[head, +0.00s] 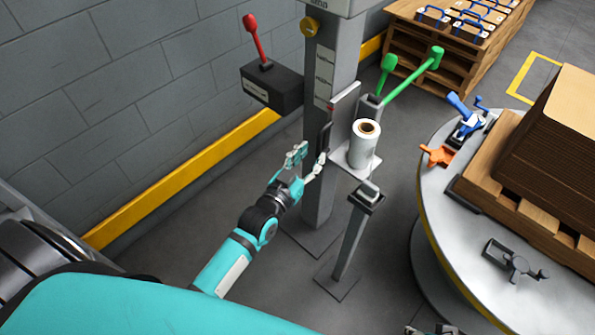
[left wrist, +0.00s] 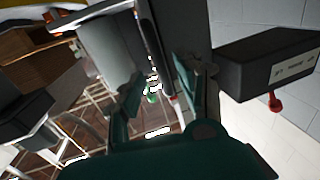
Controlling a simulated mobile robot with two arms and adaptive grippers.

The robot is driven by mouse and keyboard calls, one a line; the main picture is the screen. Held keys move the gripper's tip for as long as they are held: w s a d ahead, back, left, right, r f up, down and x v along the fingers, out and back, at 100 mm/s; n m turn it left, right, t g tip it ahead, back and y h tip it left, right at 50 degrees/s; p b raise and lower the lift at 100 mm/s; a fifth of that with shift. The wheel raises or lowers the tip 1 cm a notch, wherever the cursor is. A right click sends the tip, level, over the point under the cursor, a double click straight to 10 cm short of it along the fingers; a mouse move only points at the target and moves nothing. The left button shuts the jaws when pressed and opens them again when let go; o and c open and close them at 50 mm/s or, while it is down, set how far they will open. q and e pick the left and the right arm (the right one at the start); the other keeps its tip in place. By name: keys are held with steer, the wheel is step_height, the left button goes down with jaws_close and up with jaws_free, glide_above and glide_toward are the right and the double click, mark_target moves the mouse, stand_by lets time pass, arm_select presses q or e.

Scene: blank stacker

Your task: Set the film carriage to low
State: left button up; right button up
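The film carriage shows as a pale bracket and shelf (head: 349,166) on the grey mast (head: 322,70), bearing a white film roll (head: 364,145). A dark upright handle (head: 324,137) is on the carriage's left side; it also shows in the left wrist view (left wrist: 150,30). My left gripper (head: 307,162) is open beside the mast, just below and left of the handle. In the left wrist view its teal fingers (left wrist: 155,95) are apart, with the handle's end near the gap; contact cannot be told. Small grey parts (head: 430,329) at the bottom edge may be my right gripper, mostly cut off.
A black box (head: 272,86) with a red lever (head: 256,38) is left of the mast. Green levers (head: 410,76) are right of it. A short post (head: 354,226) stands in front. A round table (head: 440,205) with a pallet is at right.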

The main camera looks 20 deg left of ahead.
arm_select(q)
steer(key=s+a, duration=0.1)
steer(key=s, duration=0.6)
steer(key=shift+s, duration=0.2)
